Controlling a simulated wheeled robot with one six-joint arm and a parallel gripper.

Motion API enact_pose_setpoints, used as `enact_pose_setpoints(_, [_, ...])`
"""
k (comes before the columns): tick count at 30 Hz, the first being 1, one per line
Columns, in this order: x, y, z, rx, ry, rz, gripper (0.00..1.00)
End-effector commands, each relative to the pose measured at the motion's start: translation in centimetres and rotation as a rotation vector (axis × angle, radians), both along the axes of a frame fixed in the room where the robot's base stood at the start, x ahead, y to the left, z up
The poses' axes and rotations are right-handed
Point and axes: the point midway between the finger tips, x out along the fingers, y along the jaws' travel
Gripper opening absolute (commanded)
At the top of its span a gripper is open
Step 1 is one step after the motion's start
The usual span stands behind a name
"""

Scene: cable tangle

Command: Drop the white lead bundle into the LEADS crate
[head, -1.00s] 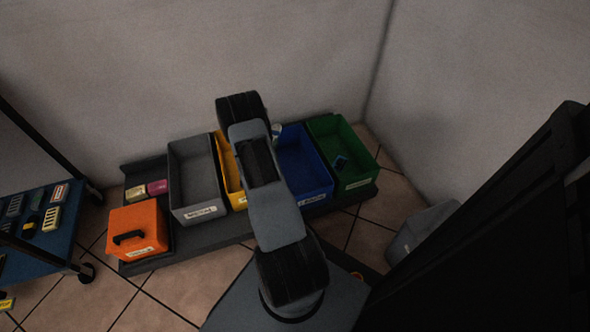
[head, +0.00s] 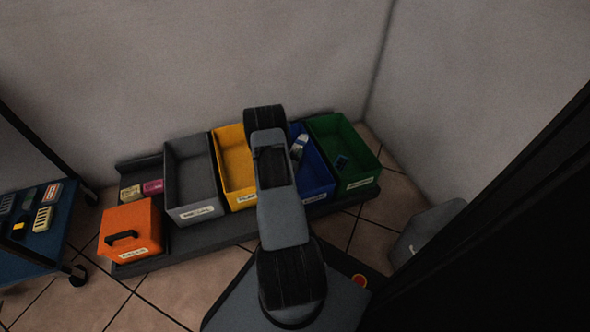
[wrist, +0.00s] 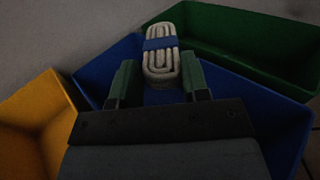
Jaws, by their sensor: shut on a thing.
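The white lead bundle (wrist: 161,62) is a folded white coil with a blue band, upright between the two green fingers of my gripper (wrist: 158,80). The gripper is shut on it and holds it above the blue crate (wrist: 95,72). In the head view a small part of the bundle (head: 299,147) shows beside my arm, over the blue crate (head: 319,180). My arm hides part of this crate and its label is too small to read surely. The gripper fingers are hidden in the head view.
A green crate (head: 362,172) with a small dark item stands right of the blue one. Yellow (head: 236,170) and grey (head: 192,172) crates stand to its left, then an orange box (head: 130,225). A trolley (head: 45,225) is at far left, walls behind.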

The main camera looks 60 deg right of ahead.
Motion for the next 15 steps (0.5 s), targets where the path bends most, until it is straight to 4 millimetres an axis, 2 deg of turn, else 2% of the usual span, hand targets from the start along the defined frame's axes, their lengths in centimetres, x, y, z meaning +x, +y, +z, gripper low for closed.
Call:
enact_pose_setpoints(1, [0.02,0.01,-0.89,-0.001,0.0,0.0,0.17])
enact_pose_setpoints(3, [0.02,0.02,-1.33,0.0,0.0,0.001,0.17])
enact_pose_setpoints(13, [0.04,0.02,-1.49,-0.001,0.0,0.001,0.17])
enact_pose_setpoints(14, [0.04,0.02,-1.48,-0.001,0.0,0.001,0.44])
enact_pose_setpoints(15, [0.04,0.02,-1.48,0.0,0.0,0.001,0.48])
